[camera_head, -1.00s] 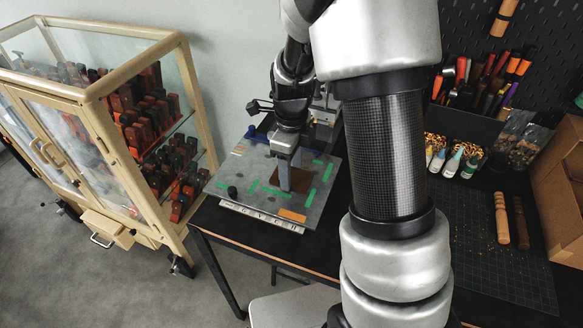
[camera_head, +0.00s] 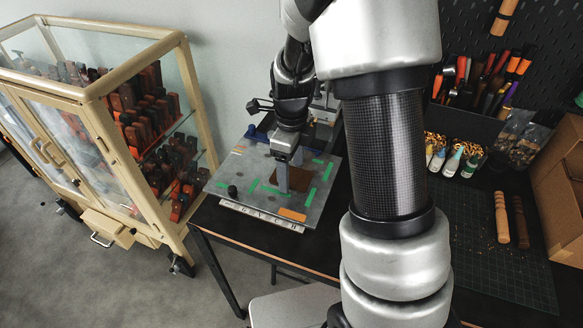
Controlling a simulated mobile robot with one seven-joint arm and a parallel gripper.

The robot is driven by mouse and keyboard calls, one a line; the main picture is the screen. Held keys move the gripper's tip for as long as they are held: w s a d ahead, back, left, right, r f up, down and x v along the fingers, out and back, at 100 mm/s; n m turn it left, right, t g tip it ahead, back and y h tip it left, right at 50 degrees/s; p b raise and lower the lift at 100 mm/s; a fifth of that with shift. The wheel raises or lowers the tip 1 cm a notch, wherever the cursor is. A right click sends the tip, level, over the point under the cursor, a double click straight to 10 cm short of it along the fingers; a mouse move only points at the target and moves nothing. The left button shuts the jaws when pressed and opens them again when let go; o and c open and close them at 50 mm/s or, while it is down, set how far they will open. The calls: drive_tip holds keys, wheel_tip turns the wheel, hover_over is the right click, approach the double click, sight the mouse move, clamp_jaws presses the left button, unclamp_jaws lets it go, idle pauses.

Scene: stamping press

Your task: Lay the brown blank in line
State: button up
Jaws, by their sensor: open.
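The brown blank (camera_head: 296,179) lies on the grey plate (camera_head: 247,205), which carries several green tape strips. My gripper (camera_head: 283,186) points down at the blank's left part. Its fingers hide some of the blank, and I cannot tell if their tips touch it. The gripper is open, though the gap between the fingers is hard to see from here. An orange piece (camera_head: 292,214) lies at the plate's front edge.
A strip with letters (camera_head: 262,217) runs along the plate's front. A cutting mat (camera_head: 470,235) with wooden handles (camera_head: 502,217) lies to the right. A glass cabinet (camera_head: 110,120) stands left.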

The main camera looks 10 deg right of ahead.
drive_tip(key=shift+r+p, duration=2.8)
drive_tip(key=shift+r, duration=0.7)
drive_tip(key=s+r+n+t, duration=0.2)
drive_tip(key=s+r+n, duration=0.2)
drive_tip(key=r+n, duration=0.3)
drive_tip(key=s+r+n+t, duration=0.1)
drive_tip(key=s+r+n, duration=0.4)
drive_tip(key=r, duration=0.4)
drive_tip(key=s+r+n+t, duration=0.2)
drive_tip(key=s+r+n, duration=0.3)
drive_tip(key=s+n, duration=0.4)
drive_tip(key=n, duration=0.4)
drive_tip(key=shift+s+r+t, duration=0.2)
drive_tip(key=shift+r+t, duration=0.05)
drive_tip(key=shift+t, duration=0.05)
